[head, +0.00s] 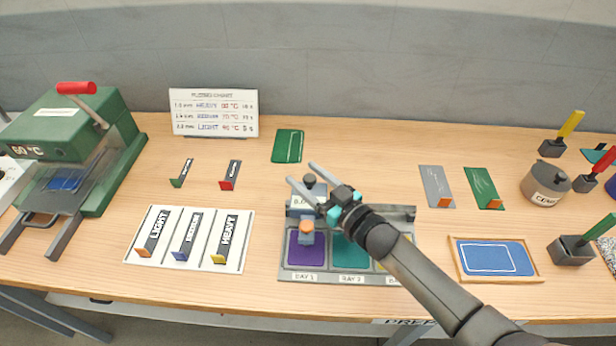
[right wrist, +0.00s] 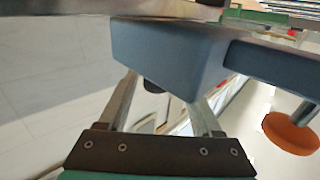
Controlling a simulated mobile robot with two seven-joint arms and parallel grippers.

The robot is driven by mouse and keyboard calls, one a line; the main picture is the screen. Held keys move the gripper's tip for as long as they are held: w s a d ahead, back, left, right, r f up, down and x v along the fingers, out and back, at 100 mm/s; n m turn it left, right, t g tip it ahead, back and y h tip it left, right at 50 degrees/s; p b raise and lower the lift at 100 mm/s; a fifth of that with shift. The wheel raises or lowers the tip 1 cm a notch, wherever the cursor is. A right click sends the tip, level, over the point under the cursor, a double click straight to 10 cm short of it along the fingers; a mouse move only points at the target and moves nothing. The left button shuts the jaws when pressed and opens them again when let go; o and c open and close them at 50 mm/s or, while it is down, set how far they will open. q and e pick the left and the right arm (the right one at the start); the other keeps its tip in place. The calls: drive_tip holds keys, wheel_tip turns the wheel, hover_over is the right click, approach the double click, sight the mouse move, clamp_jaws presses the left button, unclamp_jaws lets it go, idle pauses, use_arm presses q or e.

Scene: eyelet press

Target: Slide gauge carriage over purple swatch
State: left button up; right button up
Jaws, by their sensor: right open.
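The gauge carriage (head: 301,206) is a blue-grey block with a dark knob on top, on the rail at the left end of the grey swatch tray (head: 345,277). Its arm with an orange-brown tip (head: 306,227) reaches over the upper middle of the purple swatch (head: 303,256) in bay 1. The teal swatch (head: 350,252) is in bay 2. My right gripper (head: 302,174) is open, its fingers on either side of the knob in the picture; contact cannot be told. The right wrist view shows the carriage (right wrist: 170,52) and orange tip (right wrist: 290,133) close up. My left gripper is not in view.
My right arm covers much of a yellow swatch and the tray's right end. A white card (head: 190,262) with labelled blocks lies left. A blue framed panel (head: 493,258) lies right. A green press (head: 80,150) stands far left. A chart (head: 214,113) stands behind.

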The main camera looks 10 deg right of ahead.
drive_tip(key=v, duration=1.5)
drive_tip(key=shift+s, duration=0.15)
